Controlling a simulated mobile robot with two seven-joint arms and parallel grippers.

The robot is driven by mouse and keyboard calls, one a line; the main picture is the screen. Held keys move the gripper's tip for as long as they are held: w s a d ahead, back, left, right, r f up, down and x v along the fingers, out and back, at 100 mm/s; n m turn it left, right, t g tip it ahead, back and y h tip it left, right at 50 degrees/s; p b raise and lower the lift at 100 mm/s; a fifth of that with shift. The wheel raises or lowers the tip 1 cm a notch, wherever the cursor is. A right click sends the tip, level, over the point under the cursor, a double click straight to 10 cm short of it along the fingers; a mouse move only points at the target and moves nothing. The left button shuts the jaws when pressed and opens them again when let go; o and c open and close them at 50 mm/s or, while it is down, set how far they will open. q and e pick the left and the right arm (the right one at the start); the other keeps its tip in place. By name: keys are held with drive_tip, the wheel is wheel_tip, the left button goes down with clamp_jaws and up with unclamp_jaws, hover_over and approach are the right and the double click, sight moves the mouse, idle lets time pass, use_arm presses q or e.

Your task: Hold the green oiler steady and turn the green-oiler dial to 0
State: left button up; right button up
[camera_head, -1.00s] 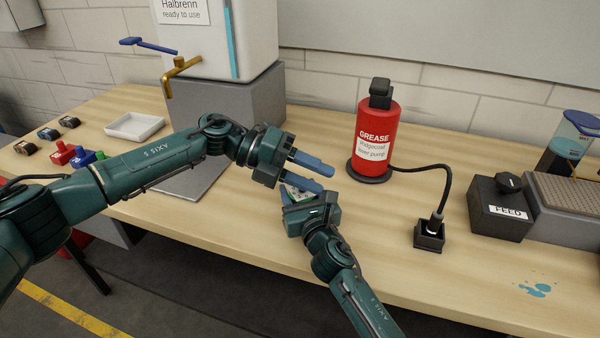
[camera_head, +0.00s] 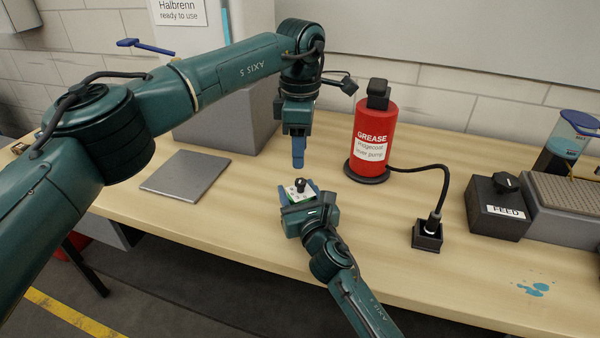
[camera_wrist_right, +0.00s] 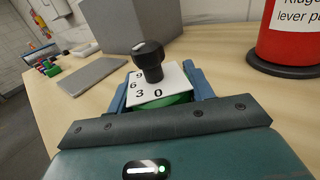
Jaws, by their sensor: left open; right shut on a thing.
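The green oiler (camera_wrist_right: 160,98) is between the blue fingers of my right gripper (camera_wrist_right: 165,92), low over the bench. Its white top plate (camera_wrist_right: 140,87) carries the numbers 9, 6, 3 and 0. A black dial knob (camera_wrist_right: 150,58) stands up from the plate; its pointer setting is not clear. In the head view the oiler (camera_head: 296,193) shows small at the tip of my right gripper (camera_head: 297,192). My left gripper (camera_head: 298,152) points straight down above the knob, apart from it. Its fingers line up one behind the other in the head view.
The red grease pump (camera_head: 376,135) stands right of the grippers, its black hose running to a socket (camera_head: 428,236). The FEED box (camera_head: 498,207) is farther right. A grey plate (camera_head: 186,178) lies at left below the Halbrenn tank (camera_head: 240,40).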

sight(301, 180)
use_arm(q)
wheel_tip(301, 180, down, 7)
drive_tip(key=shift+r, duration=0.1)
idle(0.3)
clamp_jaws()
drive_tip(key=shift+n, duration=0.4)
drive_tip(key=n, duration=0.3)
drive_tip(key=shift+n, duration=2.2)
